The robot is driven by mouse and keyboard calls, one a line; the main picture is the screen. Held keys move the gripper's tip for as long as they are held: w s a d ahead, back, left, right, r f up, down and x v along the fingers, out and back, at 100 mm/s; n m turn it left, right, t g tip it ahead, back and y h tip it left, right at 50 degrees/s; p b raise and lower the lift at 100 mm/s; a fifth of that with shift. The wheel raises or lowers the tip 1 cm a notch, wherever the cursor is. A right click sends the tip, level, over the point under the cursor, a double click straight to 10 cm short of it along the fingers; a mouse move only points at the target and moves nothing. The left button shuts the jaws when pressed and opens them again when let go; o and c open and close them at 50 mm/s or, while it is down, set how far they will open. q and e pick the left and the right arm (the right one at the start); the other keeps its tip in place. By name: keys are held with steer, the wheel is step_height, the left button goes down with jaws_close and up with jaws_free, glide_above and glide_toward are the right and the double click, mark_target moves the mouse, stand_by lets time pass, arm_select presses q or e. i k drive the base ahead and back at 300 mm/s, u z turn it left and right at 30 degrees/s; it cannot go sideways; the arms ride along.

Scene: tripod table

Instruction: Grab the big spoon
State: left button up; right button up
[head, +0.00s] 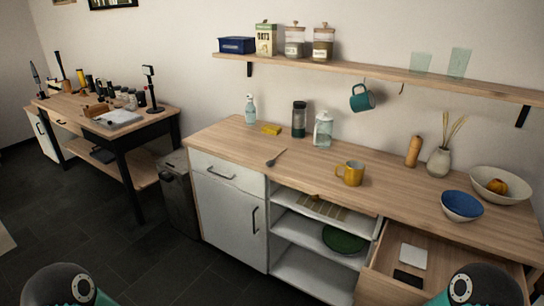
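A dark grey spoon (276,158) lies on the wooden counter (226,148), near the front edge and left of the yellow mug. It is the only spoon I can make out, so I cannot compare its size with another. Neither of my grippers is in view. Only rounded parts of my own arms show at the bottom left and bottom right corners, far from the spoon.
A yellow mug (350,173) stands right of the spoon. A drawer (384,277) is open at the right. The counter around the spoon is clear.

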mark_target(270, 162)
steer(key=i, duration=0.65)
steer(key=z, duration=0.2)
steer(key=k, duration=0.75)
steer(key=u, duration=0.25)
steer(key=i, duration=2.1)
steer(key=u, duration=0.55)
